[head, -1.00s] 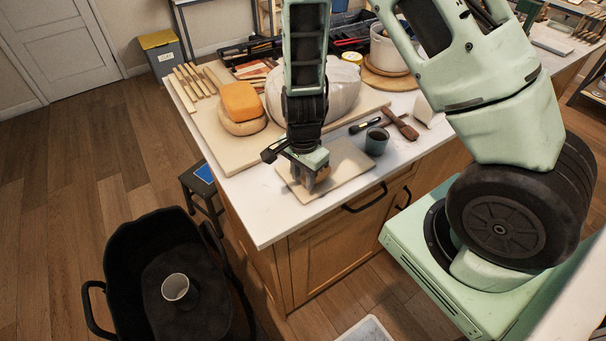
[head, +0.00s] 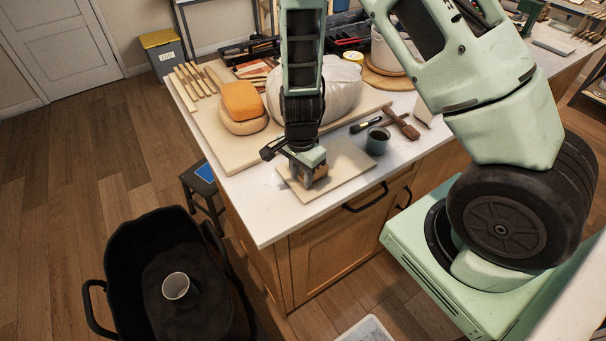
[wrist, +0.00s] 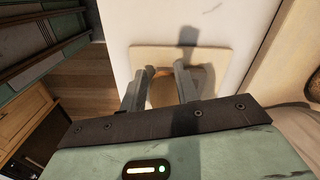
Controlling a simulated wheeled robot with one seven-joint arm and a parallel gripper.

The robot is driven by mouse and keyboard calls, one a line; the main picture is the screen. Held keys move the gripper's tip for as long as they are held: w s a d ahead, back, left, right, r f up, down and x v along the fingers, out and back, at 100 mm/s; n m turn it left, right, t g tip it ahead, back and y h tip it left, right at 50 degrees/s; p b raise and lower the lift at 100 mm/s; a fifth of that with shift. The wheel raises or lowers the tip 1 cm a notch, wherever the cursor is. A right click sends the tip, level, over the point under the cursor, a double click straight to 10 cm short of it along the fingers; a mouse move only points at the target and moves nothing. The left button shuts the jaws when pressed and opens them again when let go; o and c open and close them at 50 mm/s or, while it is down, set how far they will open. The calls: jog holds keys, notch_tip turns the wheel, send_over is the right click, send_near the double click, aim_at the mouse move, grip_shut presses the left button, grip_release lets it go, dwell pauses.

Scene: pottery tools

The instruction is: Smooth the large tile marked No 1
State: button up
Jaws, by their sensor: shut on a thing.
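A flat, pale beige square tile (head: 348,168) lies on the white counter near its front edge. It also shows in the wrist view (wrist: 220,60). I cannot read any mark on it. My gripper (head: 309,182) points down over the left part of the tile. In the wrist view its fingers (wrist: 160,86) are shut on a small tan-brown tool (wrist: 163,93). The tool is low over the tile; I cannot tell whether it touches. The fingers hide part of the tool and tile.
A dark cup (head: 377,141), a black-handled tool (head: 365,125) and a wooden mallet (head: 402,124) stand or lie right of the tile. Behind are a board (head: 215,133), an orange sponge-like block (head: 241,101) and a wrapped clay lump (head: 341,88). The counter's front left corner is clear.

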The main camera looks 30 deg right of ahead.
jog(key=shift+w+d+f+p, duration=0.15)
jog(key=shift+w+p, duration=0.1)
jog(key=shift+w, duration=0.7)
jog(key=shift+w+d+f+p, duration=0.1)
jog(key=shift+w+d+p, duration=0.1)
jog(key=shift+w, duration=0.75)
jog(key=shift+w+d+r+p, duration=0.1)
jog(key=shift+w+p, duration=0.25)
jog(key=shift+w, duration=0.45)
jog(key=shift+r, duration=0.1)
jog(key=shift+r+p, duration=0.9)
jog(key=shift+r, duration=0.15)
notch_tip(320, 180, up, 5)
jog(key=p, duration=0.4)
